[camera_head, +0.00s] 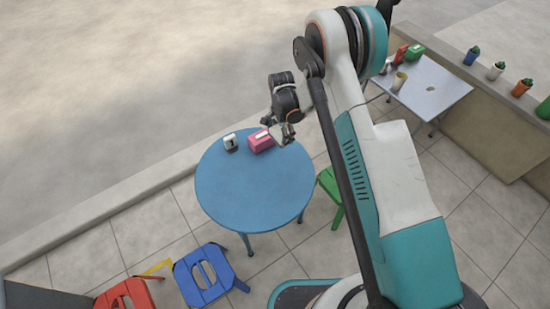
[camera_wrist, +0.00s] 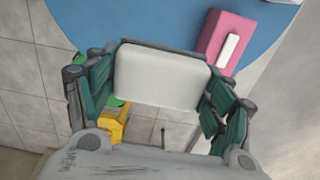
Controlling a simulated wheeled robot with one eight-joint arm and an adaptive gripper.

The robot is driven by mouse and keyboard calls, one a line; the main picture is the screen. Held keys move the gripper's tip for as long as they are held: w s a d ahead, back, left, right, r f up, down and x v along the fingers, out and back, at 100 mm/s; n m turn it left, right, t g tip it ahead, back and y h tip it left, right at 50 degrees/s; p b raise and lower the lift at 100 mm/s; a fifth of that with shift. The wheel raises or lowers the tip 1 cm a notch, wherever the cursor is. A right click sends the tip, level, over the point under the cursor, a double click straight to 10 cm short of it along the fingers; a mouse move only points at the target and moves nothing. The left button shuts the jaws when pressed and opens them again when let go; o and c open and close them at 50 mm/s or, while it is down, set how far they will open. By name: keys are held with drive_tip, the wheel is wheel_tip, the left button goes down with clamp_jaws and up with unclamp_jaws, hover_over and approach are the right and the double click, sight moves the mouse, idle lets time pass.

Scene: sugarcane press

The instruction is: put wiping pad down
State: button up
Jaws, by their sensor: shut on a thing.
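The wiping pad (camera_wrist: 160,77) is a pale, off-white block in the wrist view. My gripper (camera_wrist: 158,88) is shut on it, with a green-padded finger at each side. In the head view my gripper (camera_head: 280,134) is at the upper right edge of the round blue table (camera_head: 250,190). The pad cannot be made out clearly there. In the wrist view, floor tiles show below the pad, and the blue table top (camera_wrist: 130,18) lies at the upper side.
A pink box (camera_head: 260,140) with a white top stands on the blue table close to my gripper, beside a small white item (camera_head: 230,142). The table's middle and front are clear. Blue (camera_head: 205,275) and green (camera_head: 331,190) stools stand nearby. A white table (camera_head: 430,95) is at right.

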sight(280, 159)
wheel_tip(280, 159, down, 15)
drive_tip(key=b, duration=0.4)
drive_tip(key=shift+r, duration=0.2)
drive_tip(key=shift+f, duration=0.15)
drive_tip(key=o, duration=1.1)
